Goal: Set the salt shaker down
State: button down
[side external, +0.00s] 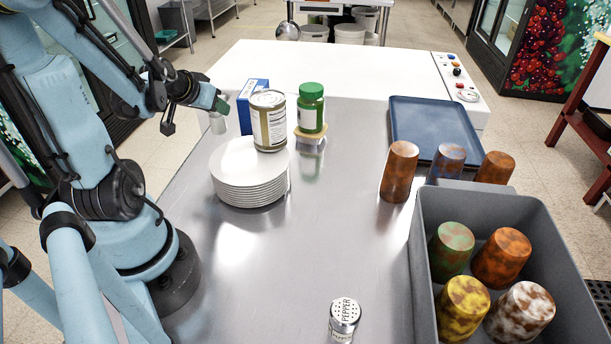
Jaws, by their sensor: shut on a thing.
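My gripper (219,103) is at the far left of the steel counter, beside the blue box, and is shut on a small pale shaker (217,124), which looks like the salt shaker. The shaker hangs below the fingers, close to the counter's left edge. It is small in this view, its label cannot be read, and I cannot tell whether its base touches the counter. A pepper shaker (344,318) with a metal top marked PEPPER stands apart at the front of the counter.
Near my gripper are a blue box (244,97), a stack of white plates (248,190) with a can (269,122), and a green-lidded jar (311,112). Right are a blue tray (430,125), mottled cups (399,172) and a grey bin (425,290) holding several cups. The counter's middle is clear.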

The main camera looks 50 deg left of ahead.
aim_at(212, 118)
jog(key=shift+f, duration=2)
jog(key=c, duration=0.7)
grip_release()
jog(key=shift+f, duration=0.15)
jog(key=shift+r, duration=0.2)
jog(key=shift+v, duration=3.75)
